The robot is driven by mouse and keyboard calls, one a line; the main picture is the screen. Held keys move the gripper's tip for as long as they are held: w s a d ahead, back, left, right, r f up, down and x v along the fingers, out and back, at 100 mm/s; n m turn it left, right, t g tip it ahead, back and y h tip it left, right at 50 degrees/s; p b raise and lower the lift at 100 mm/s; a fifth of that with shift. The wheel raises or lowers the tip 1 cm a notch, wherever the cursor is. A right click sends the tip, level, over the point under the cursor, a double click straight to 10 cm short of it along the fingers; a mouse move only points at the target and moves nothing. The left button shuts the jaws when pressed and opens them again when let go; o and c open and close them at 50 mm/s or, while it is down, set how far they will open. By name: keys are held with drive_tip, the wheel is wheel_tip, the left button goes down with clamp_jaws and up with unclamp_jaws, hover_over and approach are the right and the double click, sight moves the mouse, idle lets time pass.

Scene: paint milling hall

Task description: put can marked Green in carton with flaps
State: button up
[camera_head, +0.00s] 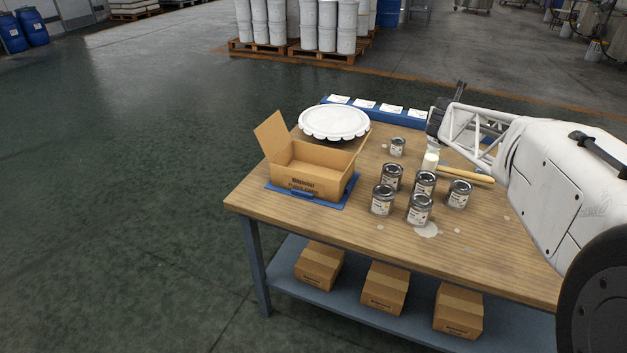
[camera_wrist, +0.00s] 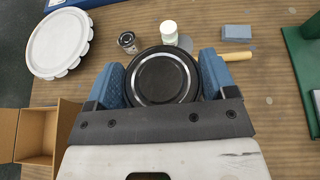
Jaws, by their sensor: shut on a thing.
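My gripper (camera_wrist: 163,80) is shut on a can (camera_wrist: 165,78), with its blue fingers on either side. I see only the can's dark round lid in the wrist view, so its label is hidden; I cannot read a Green mark. In the head view my gripper (camera_head: 437,122) is above the back of the table, and the held can is hard to make out there. The open cardboard carton with raised flaps (camera_head: 315,188) stands on a blue mat at the table's left, away from my gripper. It shows in the wrist view too (camera_wrist: 37,134), lower left.
Several labelled cans (camera_head: 419,209) stand mid-table, and a smaller can (camera_head: 397,147) stands behind them. A white jar (camera_wrist: 169,32), a wooden-handled tool (camera_head: 466,174) and a blue block (camera_wrist: 237,32) lie near. A large white lid (camera_head: 334,122) is behind the carton. Closed boxes (camera_head: 384,288) sit below.

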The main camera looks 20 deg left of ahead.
drive_tip(key=s+a+r, duration=0.1)
drive_tip(key=a, duration=2.1)
drive_tip(key=s+a+f, duration=0.3)
drive_tip(key=a+f, duration=0.1)
drive_tip(key=a, duration=0.7)
drive_tip(key=s+a+f, duration=0.3)
drive_tip(key=a+f, duration=0.1)
drive_tip(key=a, duration=0.7)
drive_tip(key=shift+f, duration=0.4)
drive_tip(key=shift+f, duration=0.1)
wheel_tip(320, 180, down, 6)
drive_tip(key=shift+f, duration=1.9)
drive_tip(key=shift+f, duration=0.55)
